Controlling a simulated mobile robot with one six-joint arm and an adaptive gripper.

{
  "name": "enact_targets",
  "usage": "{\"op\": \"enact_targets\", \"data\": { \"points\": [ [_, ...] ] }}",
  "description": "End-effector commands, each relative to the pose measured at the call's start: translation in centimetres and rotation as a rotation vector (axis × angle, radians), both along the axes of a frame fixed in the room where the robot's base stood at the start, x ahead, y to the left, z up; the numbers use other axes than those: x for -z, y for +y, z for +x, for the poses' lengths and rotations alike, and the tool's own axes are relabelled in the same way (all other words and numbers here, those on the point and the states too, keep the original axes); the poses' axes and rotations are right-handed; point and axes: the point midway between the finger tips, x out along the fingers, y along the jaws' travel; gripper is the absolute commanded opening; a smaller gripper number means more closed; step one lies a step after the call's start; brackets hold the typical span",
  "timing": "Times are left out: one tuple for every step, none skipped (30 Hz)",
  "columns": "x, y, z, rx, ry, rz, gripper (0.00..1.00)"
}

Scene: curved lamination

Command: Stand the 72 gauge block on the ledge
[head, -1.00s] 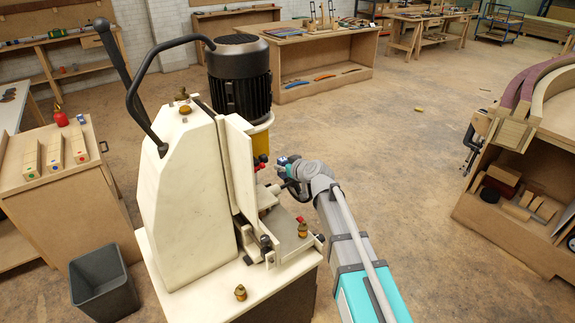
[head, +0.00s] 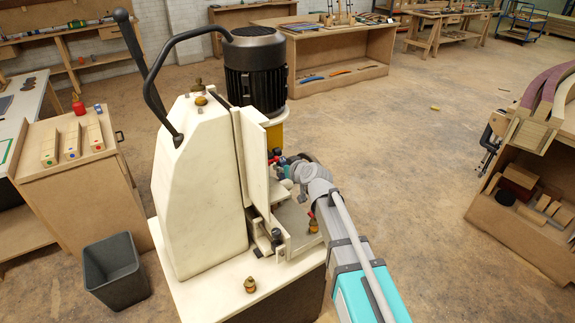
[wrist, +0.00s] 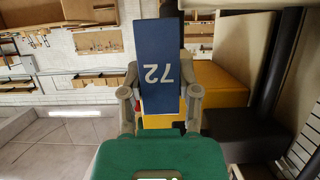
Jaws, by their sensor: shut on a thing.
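The 72 gauge block (wrist: 158,60) is a dark blue block with a white "72", upside down in the wrist view. My gripper (wrist: 160,98) is shut on it, with a finger on each side. In the head view my gripper (head: 290,172) is beside the cream machine's upright plate, low in front of its black motor. Only a small blue bit shows there, partly hidden by my wrist. I cannot tell which surface is the ledge, nor whether the block touches anything.
The cream machine (head: 195,190) stands close to my arm, with a brass knob (head: 250,285) on its base. A wooden cabinet (head: 90,200) with three wooden blocks and a grey bin (head: 115,272) are at left. A shelf unit (head: 525,225) is at right. Floor between is open.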

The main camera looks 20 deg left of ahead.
Motion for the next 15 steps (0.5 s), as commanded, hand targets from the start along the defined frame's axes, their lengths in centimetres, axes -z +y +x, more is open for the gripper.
{"op": "enact_targets", "data": {
  "points": [
    [0.0, 0.2, -0.3, -0.001, 0.0, 0.0, 0.0],
    [0.0, 0.3, -0.4, -0.001, 0.0, 0.0, 0.0],
    [0.1, 0.5, -0.6, -0.001, 0.0, 0.0, 0.0],
    [0.1, 0.6, -0.7, -0.001, 0.001, 0.001, 0.0],
    [0.1, 0.7, -0.9, -0.001, 0.001, 0.001, 0.0],
    [0.1, 0.8, -1.0, -0.001, 0.001, 0.001, 0.0],
    [0.1, 0.9, -1.1, -0.001, 0.0, 0.0, 0.0],
    [0.1, 1.0, -1.3, -0.001, 0.0, 0.0, 0.0],
    [0.1, 1.1, -1.4, 0.0, 0.0, 0.0, 0.0],
    [0.1, 1.3, -1.5, 0.0, 0.0, 0.0, 0.0],
    [0.1, 1.4, -1.7, 0.0, 0.0, 0.0, 0.0],
    [0.1, 1.5, -1.8, 0.0, 0.0, 0.001, 0.0],
    [0.2, 1.6, -2.0, 0.0, 0.0, 0.001, 0.0],
    [0.2, 1.7, -2.1, 0.0, 0.0, 0.001, 0.0],
    [0.2, 1.9, -2.3, 0.0, -0.001, 0.001, 0.0]
  ]
}}
